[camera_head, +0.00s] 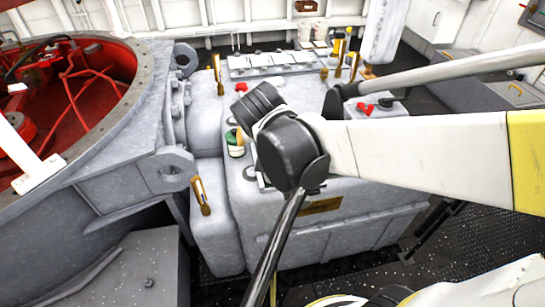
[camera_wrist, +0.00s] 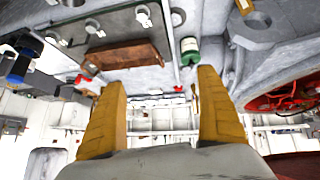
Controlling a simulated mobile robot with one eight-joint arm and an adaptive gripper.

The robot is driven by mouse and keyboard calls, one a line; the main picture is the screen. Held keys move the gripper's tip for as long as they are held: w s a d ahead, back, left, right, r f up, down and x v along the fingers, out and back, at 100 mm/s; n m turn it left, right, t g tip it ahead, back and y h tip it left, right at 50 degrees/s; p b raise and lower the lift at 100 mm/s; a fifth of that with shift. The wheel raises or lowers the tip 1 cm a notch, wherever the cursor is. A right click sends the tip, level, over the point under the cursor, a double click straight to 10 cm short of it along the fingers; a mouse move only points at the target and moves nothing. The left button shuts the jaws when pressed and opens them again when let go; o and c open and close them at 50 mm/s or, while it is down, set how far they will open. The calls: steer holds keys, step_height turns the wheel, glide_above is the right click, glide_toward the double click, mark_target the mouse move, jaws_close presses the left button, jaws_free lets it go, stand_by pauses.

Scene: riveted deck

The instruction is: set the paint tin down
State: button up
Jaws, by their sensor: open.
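The paint tin appears to be the small green and white can (camera_head: 235,143) on top of the grey machine housing, left of my arm's black joint in the head view. It also shows in the wrist view (camera_wrist: 187,50), beyond the tip of the right finger and apart from it. My gripper (camera_wrist: 162,78) has its two yellow-orange fingers spread wide, with nothing between them. In the head view my arm covers part of the housing, and I cannot make out the fingers there.
The grey housing (camera_head: 325,235) fills the middle, with yellow-brown handles (camera_head: 201,195) along it. A round grey-rimmed opening with a red inside (camera_head: 65,85) lies at left. Red and black items (camera_head: 375,105) sit behind my arm. A rusty brown plate (camera_wrist: 125,57) shows in the wrist view.

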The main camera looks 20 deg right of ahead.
steer(key=s+a+n+y, duration=0.1)
steer(key=s+n+y, duration=0.1)
steer(key=s, duration=1.3)
steer(key=shift+a+r+y, duration=0.2)
steer(key=shift+r+y, duration=0.25)
steer(key=shift+y, duration=0.05)
